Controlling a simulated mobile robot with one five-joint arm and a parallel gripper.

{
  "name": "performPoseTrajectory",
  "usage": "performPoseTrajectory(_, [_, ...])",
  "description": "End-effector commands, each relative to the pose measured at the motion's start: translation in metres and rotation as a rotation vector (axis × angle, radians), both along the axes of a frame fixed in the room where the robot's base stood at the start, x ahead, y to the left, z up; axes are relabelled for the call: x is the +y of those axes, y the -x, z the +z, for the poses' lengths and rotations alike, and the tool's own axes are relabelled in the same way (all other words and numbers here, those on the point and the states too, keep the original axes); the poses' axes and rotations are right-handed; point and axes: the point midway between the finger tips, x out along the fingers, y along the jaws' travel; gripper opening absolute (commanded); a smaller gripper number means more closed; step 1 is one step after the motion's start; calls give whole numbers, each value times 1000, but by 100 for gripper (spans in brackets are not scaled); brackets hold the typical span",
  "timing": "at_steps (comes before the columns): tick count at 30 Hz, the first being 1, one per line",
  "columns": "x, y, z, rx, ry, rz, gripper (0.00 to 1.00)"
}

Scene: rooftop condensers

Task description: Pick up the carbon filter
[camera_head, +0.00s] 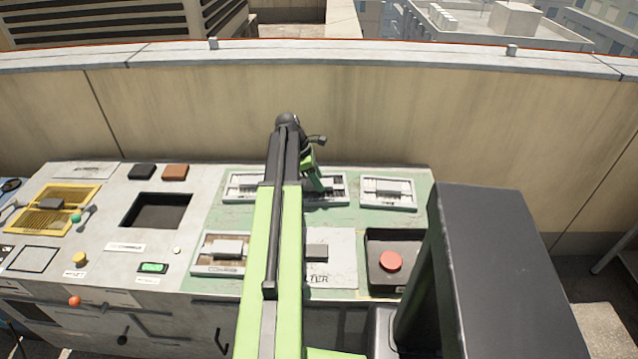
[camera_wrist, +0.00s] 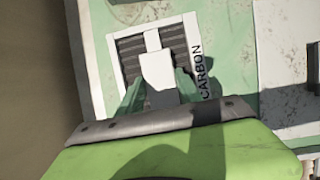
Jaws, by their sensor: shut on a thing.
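The carbon filter is a white frame with dark slats and a raised pale grip block. In the wrist view the carbon filter (camera_wrist: 130,44) lies in front of my gripper (camera_wrist: 158,86), beside the printed word CARBON. My gripper's two green fingers are on either side of the grip block and shut on it. In the head view my gripper (camera_head: 314,180) reaches down to the back row of the green panel. My arm hides part of the filter there. I cannot tell whether the filter is lifted from its place.
The green panel (camera_head: 212,212) has another white filter unit (camera_head: 388,193) at back right and one (camera_head: 222,252) at front left. A red button (camera_head: 391,261) on a dark box stands at front right. A parapet wall (camera_head: 400,120) rises behind the bench.

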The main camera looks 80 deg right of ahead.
Motion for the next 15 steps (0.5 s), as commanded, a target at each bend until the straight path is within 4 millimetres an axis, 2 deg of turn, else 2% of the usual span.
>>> performPoseTrajectory(5, [0, 0, 20, 0, 0, 0, 0])
performPoseTrajectory(10, [0, 0, 51, 0, 0, 0, 0])
performPoseTrajectory(15, [23, 37, 71, 0, -1, -4, 0])
